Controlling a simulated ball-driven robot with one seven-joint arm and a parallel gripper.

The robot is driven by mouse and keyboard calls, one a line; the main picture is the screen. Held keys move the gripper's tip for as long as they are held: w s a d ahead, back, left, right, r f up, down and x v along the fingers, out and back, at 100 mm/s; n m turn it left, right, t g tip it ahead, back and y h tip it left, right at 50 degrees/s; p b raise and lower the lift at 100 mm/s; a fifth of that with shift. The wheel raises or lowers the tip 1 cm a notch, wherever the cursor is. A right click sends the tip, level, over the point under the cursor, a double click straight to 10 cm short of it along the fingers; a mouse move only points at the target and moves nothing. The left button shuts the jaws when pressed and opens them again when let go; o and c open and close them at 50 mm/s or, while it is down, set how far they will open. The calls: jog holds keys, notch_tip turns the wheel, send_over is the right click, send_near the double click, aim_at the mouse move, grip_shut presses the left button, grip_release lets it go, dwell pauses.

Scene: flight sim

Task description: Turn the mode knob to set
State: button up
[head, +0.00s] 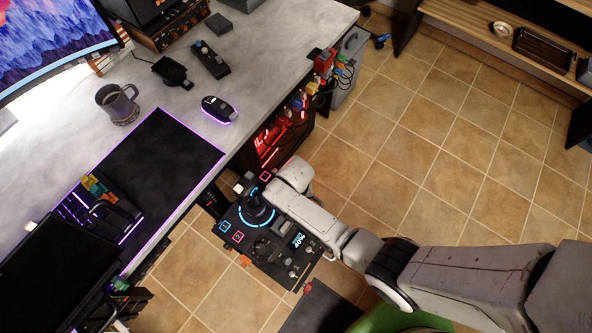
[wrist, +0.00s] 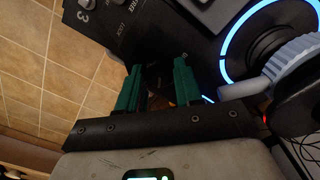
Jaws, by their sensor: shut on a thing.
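A dark flight control panel (head: 272,245) with a joystick (head: 256,203) inside a glowing blue ring stands beside the desk. My gripper reaches over the panel's far right edge; its fingers are hidden behind my arm in the head view. In the wrist view its green fingers (wrist: 159,88) point at the panel face (wrist: 200,35) and are shut on a small dark thing, most likely the mode knob, mostly hidden between them. Its pointer and setting cannot be read. The lettering "FREE", "LOCK" and "3" shows on the panel above the fingers.
The joystick base with its blue ring (wrist: 228,52) and a grey lever (wrist: 245,88) stand close to the right of my fingers. The desk (head: 250,60) with a mouse (head: 219,109) and mug (head: 117,103) is at left. Tiled floor (head: 440,140) is open at right.

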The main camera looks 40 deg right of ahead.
dwell(0.4)
jog(key=o, duration=1)
jog(key=shift+o, duration=0.2)
notch_tip(320, 180, up, 11)
jog(key=p, duration=0.1)
jog(key=shift+p, duration=0.3)
jog(key=shift+f, duration=0.1)
